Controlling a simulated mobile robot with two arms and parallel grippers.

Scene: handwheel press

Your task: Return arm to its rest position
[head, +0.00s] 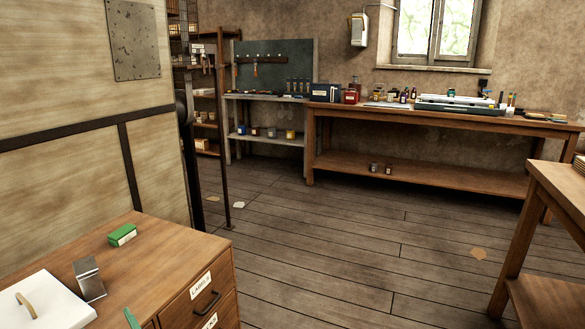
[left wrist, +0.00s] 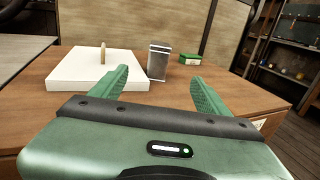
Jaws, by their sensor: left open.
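My left gripper (left wrist: 160,82) is open and empty, its two green fingers spread wide over the wooden cabinet top. A green fingertip also shows at the bottom edge of the head view (head: 132,318). Beyond the fingers stand a grey metal block (left wrist: 159,61) and a white slab with a tan upright handle (left wrist: 80,72); neither is held. The head view shows the same block (head: 88,279) and slab (head: 50,305) on the cabinet (head: 165,250). A small green box (head: 122,235) lies farther back. My right gripper is not in view. No handwheel press is seen.
A beige panelled wall (head: 80,90) rises behind the cabinet at left. A long wooden workbench (head: 420,120) with bottles and trays stands at the back. Another wooden table (head: 560,185) is at the right edge. The plank floor (head: 350,240) between is mostly clear.

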